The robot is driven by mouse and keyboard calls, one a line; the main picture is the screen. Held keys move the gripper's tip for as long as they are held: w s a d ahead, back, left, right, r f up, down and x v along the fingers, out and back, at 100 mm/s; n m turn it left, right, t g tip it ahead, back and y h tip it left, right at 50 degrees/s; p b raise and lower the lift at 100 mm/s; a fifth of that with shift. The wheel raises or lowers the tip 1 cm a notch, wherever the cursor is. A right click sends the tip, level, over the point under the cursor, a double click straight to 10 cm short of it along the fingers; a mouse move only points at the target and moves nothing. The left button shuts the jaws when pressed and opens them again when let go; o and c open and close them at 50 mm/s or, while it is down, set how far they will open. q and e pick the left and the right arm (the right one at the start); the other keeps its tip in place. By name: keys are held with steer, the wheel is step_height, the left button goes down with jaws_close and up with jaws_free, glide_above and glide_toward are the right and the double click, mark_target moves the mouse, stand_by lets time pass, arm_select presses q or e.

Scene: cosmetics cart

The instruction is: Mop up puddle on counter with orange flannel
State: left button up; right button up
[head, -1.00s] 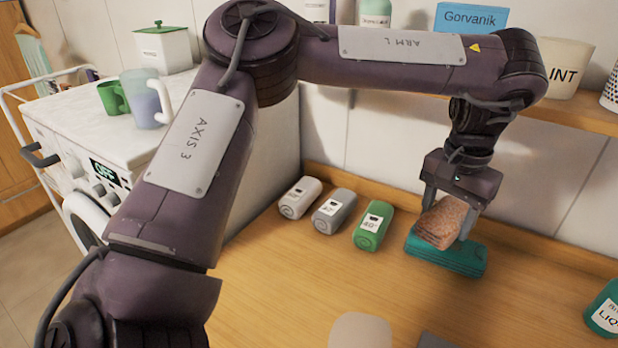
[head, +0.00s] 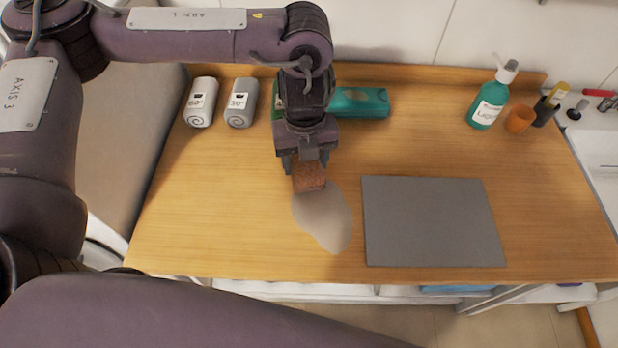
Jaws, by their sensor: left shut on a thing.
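The puddle (head: 323,220) is a pale greyish patch on the wooden counter (head: 230,215), left of a grey mat. My left gripper (head: 308,172) is shut on the orange flannel (head: 309,179), a folded orange-brown cloth. It holds the flannel at the puddle's upper left edge. I cannot tell whether the flannel touches the counter. My right gripper is not in view.
The grey mat (head: 432,222) lies right of the puddle. Rolled towels, white (head: 201,102) and grey (head: 241,103), and a teal box (head: 361,102) line the back. A green pump bottle (head: 489,100) and orange cup (head: 519,119) stand back right.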

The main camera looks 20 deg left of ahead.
mark_target(310, 192)
arm_select(q)
steer(key=s+m, duration=0.1)
steer(key=m, duration=0.1)
steer(key=s+d+f+m+p, duration=0.1)
steer(key=m, duration=0.2)
steer(key=s+m, duration=0.1)
steer(key=m, duration=0.2)
steer(key=shift+d+f, duration=0.25)
steer(key=shift+d, duration=0.1)
steer(key=m, duration=0.2)
steer(key=s+m, duration=0.1)
steer(key=shift+d+f+p, duration=0.25)
steer(key=shift+f+p, duration=0.05)
steer(key=shift+f+m+b, duration=0.3)
steer(key=shift+f+b, duration=0.65)
steer(key=shift+f, duration=0.05)
step_height(310, 192, down, 4)
steer(key=b, duration=0.3)
steer(key=shift+b, duration=0.35)
steer(key=shift+r, duration=0.1)
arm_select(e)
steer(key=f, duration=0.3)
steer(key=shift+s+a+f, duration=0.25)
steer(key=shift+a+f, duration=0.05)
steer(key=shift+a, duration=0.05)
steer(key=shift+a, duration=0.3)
